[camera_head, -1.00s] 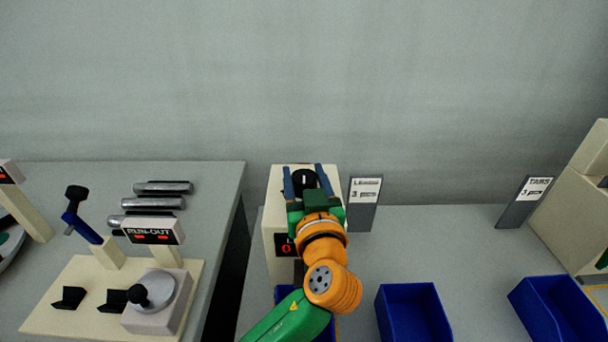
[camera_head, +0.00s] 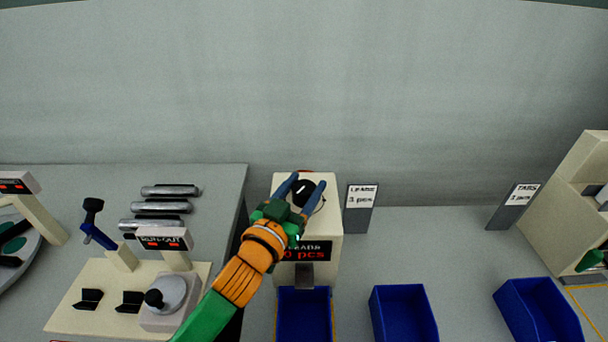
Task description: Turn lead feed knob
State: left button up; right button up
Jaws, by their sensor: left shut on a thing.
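The lead feed knob (camera_head: 303,190) is black with a white pointer mark and sits on top of the cream lead feeder (camera_head: 328,220). The mark is tilted to the right. My left gripper (camera_head: 307,187) reaches in from the lower left and is shut on the knob, one blue finger on each side. Its wrist is turned to the right. The feeder's red display (camera_head: 306,253) reads 0 pcs, partly covered by my gripper.
A blue bin (camera_head: 304,312) stands below the feeder chute, with another blue bin (camera_head: 405,312) to its right. A LEADS sign reading 3 pcs (camera_head: 361,200) stands beside the feeder. The run-out station (camera_head: 80,300) is on the left table.

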pick_arm(q)
jog(key=m+h, duration=0.1)
jog(key=g+h+p, duration=0.1)
jog(key=shift+w+a+r+m+h, duration=0.1)
jog(key=shift+a+r+m+h, duration=0.1)
jog(key=shift+m+h, duration=0.15)
jog(key=shift+f+m+g+h, duration=0.1)
jog(key=shift+m+g+h, duration=0.45)
jog(key=shift+g, duration=0.15)
jog(key=m+g+h, duration=0.2)
jog(key=g, duration=0.1)
jog(key=shift+w+m+h, duration=0.1)
jog(key=shift+m+h, duration=0.3)
jog(key=shift+d+f+m+g+h+b, duration=0.1)
jog(key=shift+f+m+g+h+b, duration=0.1)
jog(key=shift+m+g+h+b, duration=0.7)
jog(key=m+g+b, duration=0.1)
jog(key=g, duration=0.1)
jog(key=shift+f+g+h, duration=0.15)
jog(key=shift+g+h, duration=0.15)
jog(key=shift+m+g+h+b, duration=0.3)
jog(key=shift+m+g+b, duration=0.35)
jog(key=shift+b, duration=0.3)
jog(key=shift+m+g+b, duration=0.65)
jog(key=shift+g+b, duration=0.15)
jog(key=shift+g, duration=0.35)
pick_arm(e)
jog(key=shift+f, duration=2.3)
